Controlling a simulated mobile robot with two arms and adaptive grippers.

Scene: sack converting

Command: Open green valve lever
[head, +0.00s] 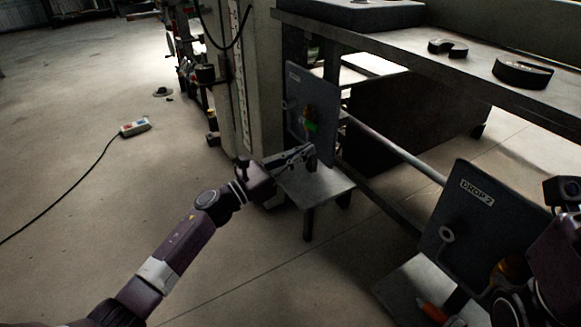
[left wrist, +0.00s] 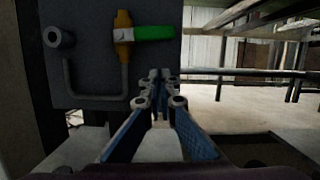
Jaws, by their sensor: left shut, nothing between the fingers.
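The green valve lever (left wrist: 155,32) sticks out sideways to the right from an upright orange-yellow valve body (left wrist: 123,38) on a dark grey panel (left wrist: 85,22). In the head view the lever (head: 312,127) is small on the left upright panel (head: 297,90). My left gripper (left wrist: 162,76) is shut and empty. Its tips are below the lever in the left wrist view, with a visible gap. In the head view the left gripper (head: 309,152) is just in front of the panel, below the valve. My right arm shows at the lower right; its fingers are not clear.
A small shelf (head: 325,187) juts out under the left panel. A second panel labelled DROP 2 (head: 462,215) stands at right. A workbench (head: 430,62) runs behind. A power strip (head: 135,127) with a cord lies on the open floor at left.

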